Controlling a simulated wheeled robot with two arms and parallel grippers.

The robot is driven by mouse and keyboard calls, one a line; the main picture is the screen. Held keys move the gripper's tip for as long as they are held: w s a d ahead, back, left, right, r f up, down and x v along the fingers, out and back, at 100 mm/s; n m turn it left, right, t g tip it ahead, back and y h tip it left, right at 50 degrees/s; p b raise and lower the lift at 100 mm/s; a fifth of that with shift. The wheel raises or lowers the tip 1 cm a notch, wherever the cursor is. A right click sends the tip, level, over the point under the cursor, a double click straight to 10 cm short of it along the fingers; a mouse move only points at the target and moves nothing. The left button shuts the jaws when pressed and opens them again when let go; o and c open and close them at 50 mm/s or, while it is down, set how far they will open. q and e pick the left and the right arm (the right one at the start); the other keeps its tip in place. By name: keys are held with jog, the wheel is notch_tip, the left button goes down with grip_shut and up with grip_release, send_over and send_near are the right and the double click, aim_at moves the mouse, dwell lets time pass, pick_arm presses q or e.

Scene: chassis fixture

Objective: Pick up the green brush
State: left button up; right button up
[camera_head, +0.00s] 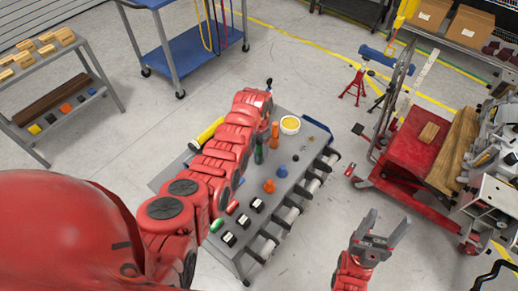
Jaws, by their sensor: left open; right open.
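A bright green object (217,225) lies near the left edge of the grey work table (283,205), close beside my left arm. A dark green upright object (259,154) stands further back on the table, also next to that arm. I cannot tell which of the two is the green brush. My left arm reaches across the table toward its far end. Its gripper cannot be made out beyond the red wrist. My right gripper (380,232) is open and empty, over the floor to the right of the table, apart from both green objects.
Orange items (269,186), a bowl with yellow contents (290,124), a yellow cylinder (208,131) and several black-and-white blocks (257,205) share the table. A red cart (409,164) stands to the right. A blue trolley (197,40) stands behind. Floor between table and cart is mostly clear.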

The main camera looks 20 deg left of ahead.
pick_arm(q)
grip_shut()
jog(key=shift+r, duration=0.1)
dwell(0.3)
jog(key=shift+w+r, duration=0.1)
jog(key=shift+r, duration=0.1)
jog(key=shift+r+b, duration=0.55)
jog(key=shift+r, duration=0.35)
notch_tip(320, 180, up, 5)
jog(key=shift+f+b, duration=0.1)
jog(key=shift+b, duration=0.95)
jog(key=shift+r+p, duration=0.8)
jog(key=shift+r, duration=0.15)
jog(key=shift+r+p, duration=0.45)
jog(key=shift+r, duration=0.1)
